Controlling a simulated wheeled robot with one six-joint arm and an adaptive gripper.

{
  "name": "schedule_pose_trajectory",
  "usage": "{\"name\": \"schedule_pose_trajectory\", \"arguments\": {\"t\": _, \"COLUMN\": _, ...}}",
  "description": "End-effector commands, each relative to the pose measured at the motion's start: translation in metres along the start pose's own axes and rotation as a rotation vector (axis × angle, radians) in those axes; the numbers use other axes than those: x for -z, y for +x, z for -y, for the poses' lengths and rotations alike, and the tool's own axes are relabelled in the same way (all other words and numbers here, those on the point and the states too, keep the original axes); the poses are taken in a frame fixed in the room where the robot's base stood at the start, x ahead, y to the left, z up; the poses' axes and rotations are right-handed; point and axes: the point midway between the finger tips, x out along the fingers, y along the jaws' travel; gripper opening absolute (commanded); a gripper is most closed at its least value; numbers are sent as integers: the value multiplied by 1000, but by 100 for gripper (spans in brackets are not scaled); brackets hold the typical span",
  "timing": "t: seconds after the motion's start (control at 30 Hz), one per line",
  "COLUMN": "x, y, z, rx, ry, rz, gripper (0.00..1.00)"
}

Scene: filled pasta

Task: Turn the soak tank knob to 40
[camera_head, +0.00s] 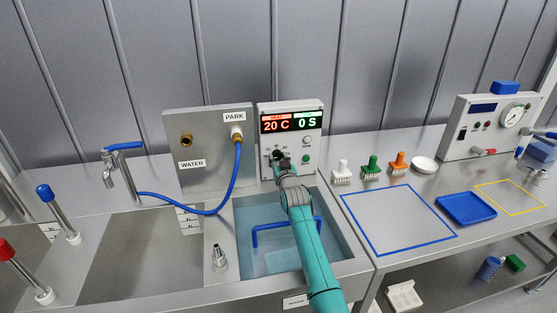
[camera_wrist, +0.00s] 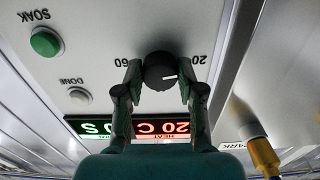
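The soak tank knob (camera_wrist: 160,71) is a round black dial on the grey control panel, upside down in the wrist view. Its white mark points right in that picture, towards the printed "20" (camera_wrist: 199,60); a "60" (camera_wrist: 122,62) is on the other side. My gripper (camera_wrist: 160,66) is open, one fingertip on each side of the knob; I cannot tell whether either tip touches it. In the head view my gripper (camera_head: 280,158) is at the panel (camera_head: 314,157) and mostly hides the knob. The red heat display (camera_head: 275,125) reads 20 C, the green one (camera_head: 307,122) 0 S.
A green button (camera_wrist: 46,42) and a white DONE light (camera_wrist: 79,96) sit beside the knob. The water-filled soak tank (camera_head: 347,248) with a blue handle lies below. A blue hose (camera_head: 233,178) hangs left. Brushes (camera_head: 371,166) stand right.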

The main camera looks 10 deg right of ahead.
Motion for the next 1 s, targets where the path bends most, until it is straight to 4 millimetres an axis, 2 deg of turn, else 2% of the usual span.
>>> {"name": "schedule_pose_trajectory", "arguments": {"t": 0.47, "x": 0, "y": 0, "z": 0, "rx": 0, "ry": 77, "rz": 0, "gripper": 3}}
{"name": "schedule_pose_trajectory", "arguments": {"t": 1.0, "x": 1, "y": 0, "z": 1, "rx": 0, "ry": 536, "rz": 0, "gripper": 3}}
